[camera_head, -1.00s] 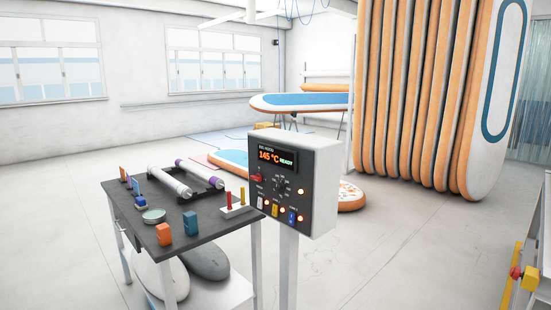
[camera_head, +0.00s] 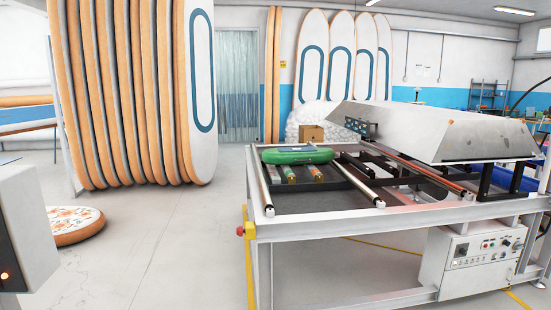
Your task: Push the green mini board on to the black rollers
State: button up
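The green mini board (camera_head: 297,156) lies flat at the far left part of a large metal frame table (camera_head: 330,226). Short light-coloured bars with orange and green parts show just in front of it. Dark bars (camera_head: 408,172) run across the table bed to the right of the board, partly under a raised metal hood (camera_head: 435,132). I cannot tell for certain which of these are the black rollers. The board is apart from the hood. My gripper is not in view.
A grey control box (camera_head: 470,254) hangs under the table at the right. Tall orange-edged boards (camera_head: 130,95) stand at the left, and a cardboard box (camera_head: 311,133) is behind the table. Clear floor (camera_head: 165,250) lies left of the table.

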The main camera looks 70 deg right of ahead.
aim_at(271, 156)
jog(key=z, duration=2.6)
